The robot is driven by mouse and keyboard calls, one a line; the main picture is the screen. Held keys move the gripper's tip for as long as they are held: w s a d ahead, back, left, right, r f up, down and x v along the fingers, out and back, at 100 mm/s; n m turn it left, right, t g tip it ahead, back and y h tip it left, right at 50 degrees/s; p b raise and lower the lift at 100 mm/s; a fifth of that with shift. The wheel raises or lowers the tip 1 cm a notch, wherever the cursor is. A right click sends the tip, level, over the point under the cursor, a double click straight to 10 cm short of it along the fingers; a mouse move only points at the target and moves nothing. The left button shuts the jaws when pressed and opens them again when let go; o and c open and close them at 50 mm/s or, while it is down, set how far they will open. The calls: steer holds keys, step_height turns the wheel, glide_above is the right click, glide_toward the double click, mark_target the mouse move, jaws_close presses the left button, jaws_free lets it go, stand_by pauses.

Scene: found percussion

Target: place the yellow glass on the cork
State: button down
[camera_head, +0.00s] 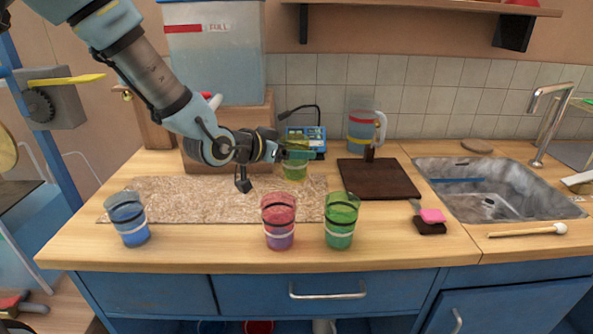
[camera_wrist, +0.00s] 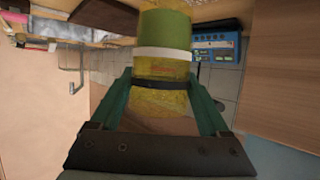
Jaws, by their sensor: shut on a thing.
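My gripper (camera_wrist: 165,86) is shut on the yellow glass (camera_wrist: 163,67), with a finger on each side of it. In the wrist view the glass is yellow near the fingers, with a white band, a dark band and a green part. In the head view the glass (camera_head: 295,167) is partly hidden by my gripper. It appears near the back right part of the speckled cork mat (camera_head: 180,200). I cannot tell whether its base touches the mat.
A blue glass (camera_head: 128,222), a red-purple glass (camera_head: 279,228) and a green glass (camera_head: 341,226) stand along the front. A dark board (camera_head: 378,180), a jug (camera_head: 362,131) and a blue device (camera_head: 306,139) are nearby. The sink (camera_head: 480,183) is right. The mat's middle is clear.

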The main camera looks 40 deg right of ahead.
mark_target(286, 167)
steer(key=shift+f+p, duration=0.3)
steer(key=shift+f, duration=2.05)
steer(key=shift+f, duration=0.2)
jaws_free()
steer(key=shift+r, duration=0.2)
steer(key=b+v, duration=0.1)
steer(key=v, duration=1.1)
steer(key=shift+a, duration=0.1)
